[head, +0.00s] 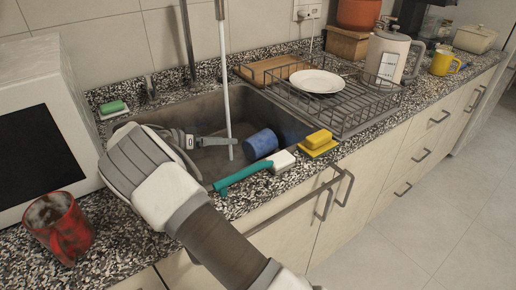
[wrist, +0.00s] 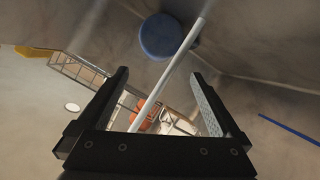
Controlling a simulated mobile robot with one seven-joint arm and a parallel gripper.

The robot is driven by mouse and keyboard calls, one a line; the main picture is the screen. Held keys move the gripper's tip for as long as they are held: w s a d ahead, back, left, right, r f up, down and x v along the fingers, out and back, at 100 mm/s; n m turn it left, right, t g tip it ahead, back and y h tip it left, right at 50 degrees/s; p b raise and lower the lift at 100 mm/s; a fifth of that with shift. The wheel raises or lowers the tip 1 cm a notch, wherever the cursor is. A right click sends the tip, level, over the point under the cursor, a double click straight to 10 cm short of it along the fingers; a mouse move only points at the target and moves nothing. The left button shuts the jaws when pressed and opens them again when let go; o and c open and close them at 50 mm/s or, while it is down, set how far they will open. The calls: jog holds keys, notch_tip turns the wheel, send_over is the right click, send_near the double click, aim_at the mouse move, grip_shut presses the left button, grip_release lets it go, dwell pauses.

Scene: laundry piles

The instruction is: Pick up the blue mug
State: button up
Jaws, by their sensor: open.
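The blue mug (head: 260,143) lies on its side inside the sink in the head view. In the wrist view a round blue shape (wrist: 165,36), likely its base, shows at the top, beyond the fingertips. My gripper (head: 226,142) is low in the sink, to the left of the mug and apart from it. In the wrist view my gripper (wrist: 160,74) is open with no mug between its fingers. A thin white rod (wrist: 165,75) crosses the space between the fingers in that picture; whether it touches them I cannot tell.
The sink (head: 285,118) has walls around the mug. A teal-handled brush (head: 240,175) and yellow sponge (head: 318,140) lie on its front edge. A dish rack (head: 350,118) with a white plate (head: 317,81) stands right. A red mug (head: 60,228) and microwave (head: 45,130) are left.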

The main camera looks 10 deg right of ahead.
aim_at(251, 139)
jog(key=b+x, duration=0.2)
jog(key=x, duration=0.9)
jog(key=shift+d+r, duration=0.1)
jog(key=shift+r, duration=0.1)
jog(key=c, duration=1.3)
